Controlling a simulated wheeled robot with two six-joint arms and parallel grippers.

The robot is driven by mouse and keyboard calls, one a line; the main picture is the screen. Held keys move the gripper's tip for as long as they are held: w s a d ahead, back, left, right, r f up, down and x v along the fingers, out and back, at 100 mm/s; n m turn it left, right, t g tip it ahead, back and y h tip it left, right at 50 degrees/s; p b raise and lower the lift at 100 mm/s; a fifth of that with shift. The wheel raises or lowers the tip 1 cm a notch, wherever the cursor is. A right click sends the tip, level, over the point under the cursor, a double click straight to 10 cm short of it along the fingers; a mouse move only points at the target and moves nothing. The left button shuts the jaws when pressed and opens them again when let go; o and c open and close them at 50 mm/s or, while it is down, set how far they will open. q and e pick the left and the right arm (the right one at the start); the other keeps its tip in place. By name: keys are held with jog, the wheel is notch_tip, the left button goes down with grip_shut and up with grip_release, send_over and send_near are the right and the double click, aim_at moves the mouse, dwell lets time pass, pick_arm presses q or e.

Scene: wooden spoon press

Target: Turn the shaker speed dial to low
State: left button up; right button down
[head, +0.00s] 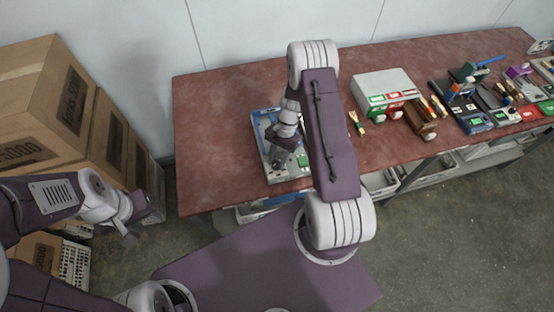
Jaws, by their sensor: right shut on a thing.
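The shaker appears to be the pale, blue-edged unit (270,175) on the left part of the red table, with dark parts and a small green patch on it. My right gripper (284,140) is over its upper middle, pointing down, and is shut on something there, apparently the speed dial. The dial itself is hidden by the gripper, so its setting cannot be read. My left gripper (132,230) hangs off the table to the left, near the boxes. It looks empty, and its jaw opening is too small to tell.
Stacked cardboard boxes (40,105) stand left of the table (215,125). A white cabinet unit (384,85) with green and red labels stands right of my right arm. Several small devices and tools crowd the table's right end. The table's left strip is clear.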

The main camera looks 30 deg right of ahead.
jog(key=shift+s+a+f, duration=0.1)
jog(key=shift+s+a, duration=0.05)
jog(key=shift+s, duration=0.1)
jog(key=c, duration=1.1)
grip_release()
jog(key=shift+w, duration=0.1)
jog(key=shift+w+r, duration=0.15)
jog(key=shift+r, duration=0.2)
jog(key=v, duration=0.8)
jog(key=shift+d+r+b, duration=0.2)
jog(key=shift+b, duration=0.15)
